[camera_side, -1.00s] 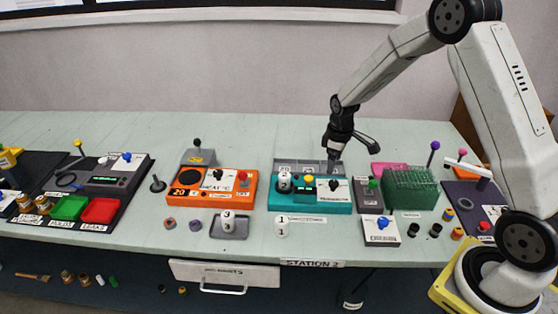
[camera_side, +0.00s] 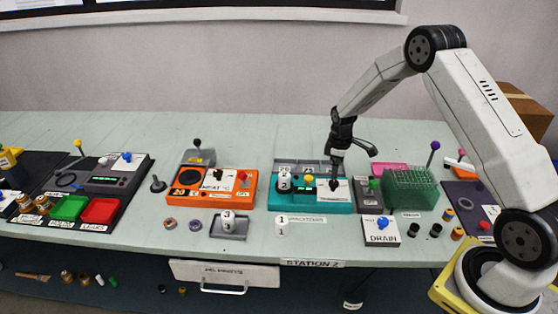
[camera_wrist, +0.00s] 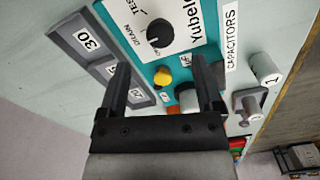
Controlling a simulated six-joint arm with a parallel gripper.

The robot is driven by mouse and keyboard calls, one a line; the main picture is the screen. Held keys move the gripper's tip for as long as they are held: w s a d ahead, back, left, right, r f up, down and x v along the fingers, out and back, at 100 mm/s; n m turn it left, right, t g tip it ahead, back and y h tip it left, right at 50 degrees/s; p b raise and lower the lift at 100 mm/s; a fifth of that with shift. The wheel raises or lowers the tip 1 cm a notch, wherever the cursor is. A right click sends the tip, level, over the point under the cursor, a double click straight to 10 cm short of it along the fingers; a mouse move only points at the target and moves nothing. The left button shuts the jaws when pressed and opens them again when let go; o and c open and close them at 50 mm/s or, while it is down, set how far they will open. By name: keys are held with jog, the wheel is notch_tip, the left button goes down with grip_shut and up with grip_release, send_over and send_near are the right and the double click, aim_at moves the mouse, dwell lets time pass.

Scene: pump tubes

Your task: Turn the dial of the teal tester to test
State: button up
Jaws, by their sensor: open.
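The teal tester (camera_side: 310,208) stands on the bench in the side view, with a white label panel and a black dial. In the wrist view the dial (camera_wrist: 160,33) is on the white panel, with "TEST", "DRAIN" and "OFF" printed around it. I cannot tell for sure which word its pointer marks. The tester's yellow button (camera_wrist: 162,77) and teal face (camera_wrist: 150,73) show below the dial. My gripper (camera_wrist: 161,67) is open and empty, its two fingers apart. In the side view my gripper (camera_side: 336,172) hangs close above the dial, whose lower part shows.
A white cylinder marked 2 (camera_side: 284,182) stands in the tester's left part. Cylinder 1 (camera_side: 282,227) stands in front, and cylinder 3 (camera_side: 228,219) on a grey tray. A grey labelled rack (camera_wrist: 85,38) lies behind the tester. A green rack (camera_side: 408,190) is to the right.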

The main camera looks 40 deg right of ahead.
aim_at(334, 182)
jog(key=shift+f, duration=2.95)
grip_shut()
jog(key=shift+m, duration=0.4)
jog(key=m, duration=1.1)
